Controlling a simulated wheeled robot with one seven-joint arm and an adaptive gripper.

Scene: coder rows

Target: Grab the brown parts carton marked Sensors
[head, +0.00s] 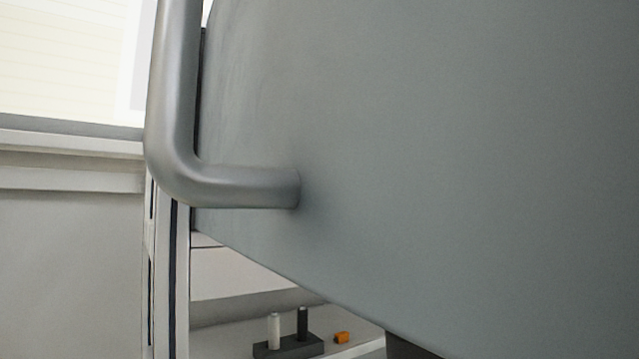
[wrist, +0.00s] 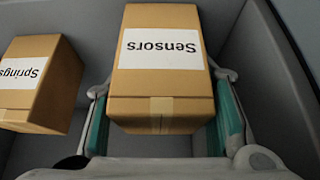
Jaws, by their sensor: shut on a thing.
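The brown carton marked Sensors (wrist: 163,88) is in the middle of the wrist view, its white label upside down on top. My gripper (wrist: 160,122) has its teal-padded fingers on either side of the carton's near end, shut on it. The carton lies inside a grey-walled compartment; whether it rests on the floor or is lifted, I cannot tell. The head view shows neither the carton nor my gripper.
A brown carton marked Springs (wrist: 38,92) stands to the left, a small gap away. Grey walls (wrist: 285,50) enclose the right side. In the head view, a large grey panel (head: 430,170) with a bent metal handle (head: 230,187) blocks most of the scene.

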